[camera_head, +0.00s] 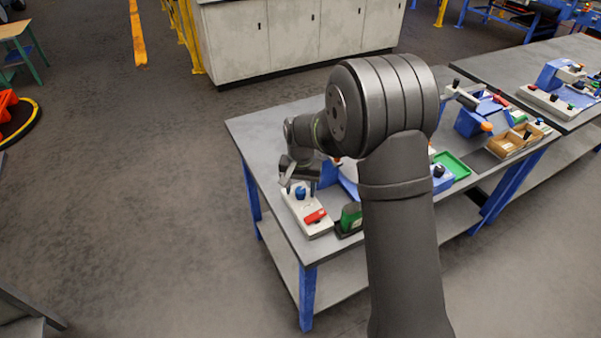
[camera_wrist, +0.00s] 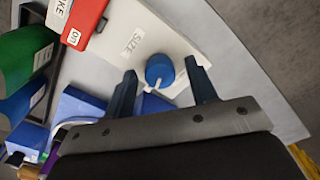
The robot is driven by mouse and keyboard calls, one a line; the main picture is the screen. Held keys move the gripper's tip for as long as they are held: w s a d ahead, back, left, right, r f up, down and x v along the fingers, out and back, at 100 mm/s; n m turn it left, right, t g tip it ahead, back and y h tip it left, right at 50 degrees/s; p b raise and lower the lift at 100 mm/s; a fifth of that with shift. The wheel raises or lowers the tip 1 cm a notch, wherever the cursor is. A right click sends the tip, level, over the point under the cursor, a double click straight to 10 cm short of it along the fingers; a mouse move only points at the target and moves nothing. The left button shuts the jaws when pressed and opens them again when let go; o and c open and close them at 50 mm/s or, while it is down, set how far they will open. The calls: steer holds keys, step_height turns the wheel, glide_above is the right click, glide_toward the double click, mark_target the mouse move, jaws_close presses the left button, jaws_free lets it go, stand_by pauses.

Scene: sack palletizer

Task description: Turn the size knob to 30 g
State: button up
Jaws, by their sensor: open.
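The size knob is a round blue knob (camera_wrist: 160,70) with a white pointer, on a white panel (camera_wrist: 150,22) beside a label reading SIZE. In the wrist view its pointer is toward the gripper side, down and slightly left. No 30 g mark is readable. My gripper (camera_wrist: 168,77) is open, with one finger on each side of the knob. I cannot tell whether the fingers touch it. In the head view my gripper (camera_head: 293,187) is above the white panel at the left end of the table, and the blue knob (camera_head: 300,193) shows just below it.
A red switch block (camera_wrist: 80,22) marked "ON" sits on the same panel. Green and blue rounded items (camera_wrist: 24,55) stand in a dark holder beside it. A green tray (camera_head: 453,165) and wooden box (camera_head: 513,141) lie farther right on the grey table (camera_head: 262,130).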

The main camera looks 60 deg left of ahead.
mark_target(300, 190)
step_height(300, 190, up, 17)
stand_by(0.4)
stand_by(0.5)
step_height(300, 190, down, 18)
steer(key=shift+r, duration=0.25)
steer(key=shift+r, duration=0.1)
stand_by(0.4)
